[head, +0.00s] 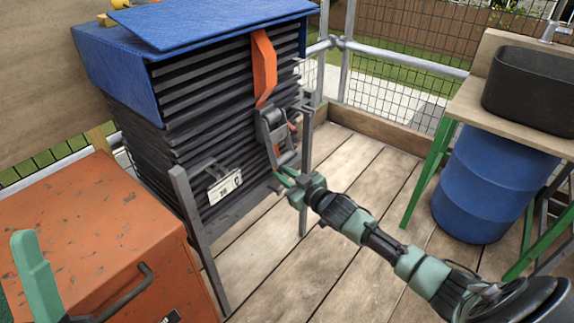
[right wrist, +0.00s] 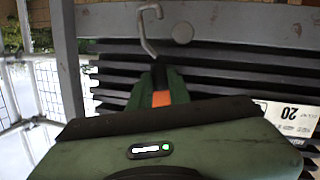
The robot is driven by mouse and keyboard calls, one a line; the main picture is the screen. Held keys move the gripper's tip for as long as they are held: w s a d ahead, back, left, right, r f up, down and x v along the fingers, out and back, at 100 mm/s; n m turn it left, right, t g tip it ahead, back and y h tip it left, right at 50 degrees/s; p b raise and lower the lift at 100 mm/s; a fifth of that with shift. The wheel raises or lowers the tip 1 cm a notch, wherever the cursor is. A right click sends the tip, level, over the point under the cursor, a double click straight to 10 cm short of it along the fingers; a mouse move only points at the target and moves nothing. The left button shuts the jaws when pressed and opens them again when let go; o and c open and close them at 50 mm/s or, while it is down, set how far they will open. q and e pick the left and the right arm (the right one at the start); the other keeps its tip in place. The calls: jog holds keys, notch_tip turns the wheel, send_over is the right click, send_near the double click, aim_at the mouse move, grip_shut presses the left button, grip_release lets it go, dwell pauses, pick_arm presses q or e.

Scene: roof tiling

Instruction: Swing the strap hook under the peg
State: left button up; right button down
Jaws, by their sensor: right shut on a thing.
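My right gripper (head: 286,180) is at the lower front of the tile stack, below the ratchet buckle (head: 275,130). In the right wrist view its green fingers (right wrist: 156,92) are shut on the orange strap (right wrist: 161,98), just behind the strap hook. The bent grey metal strap hook (right wrist: 149,36) sticks out past the fingertips. The peg (right wrist: 182,33) is a round grey stub on a grey rail, beside the hook on its right in that view; a gap shows between them. The upper strap (head: 264,65) hangs over the stack. A green part of my left gripper (head: 36,275) shows at lower left.
Dark tiles (head: 190,125) are stacked in a grey frame (head: 188,215) under a blue cover (head: 215,18). A rusty orange chest (head: 95,220) stands at left. A blue barrel (head: 490,185) and a bench with a black basin (head: 530,90) stand at right. Plank floor lies open between.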

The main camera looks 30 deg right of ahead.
jog(key=shift+s+a+r+m+p, duration=0.1)
jog(key=shift+s+a+m+p, duration=0.15)
jog(key=shift+a+m+p, duration=0.45)
jog(key=shift+s+a+m+p, duration=0.3)
jog(key=shift+a+p, duration=0.2)
jog(key=shift+p, duration=0.65)
pick_arm(q)
jog(key=shift+w+f+g+y, duration=0.75)
jog(key=shift+w+f+g, duration=1)
jog(key=shift+f, duration=1.1)
jog(key=shift+w+f+g+y, duration=0.7)
jog(key=shift+w+f+g, duration=0.5)
jog(key=shift+f+g, duration=1.3)
jog(key=shift+w+f+g+y, duration=0.75)
jog(key=shift+w+f+g, duration=0.8)
jog(key=shift+f, duration=1.7)
pick_arm(e)
jog(key=shift+a+f+g+y, duration=0.15)
jog(key=shift+f+g+y, duration=0.05)
jog(key=shift+g+y, duration=0.1)
pick_arm(q)
jog(key=shift+s, duration=0.1)
pick_arm(e)
jog(key=c, duration=1.3)
grip_release()
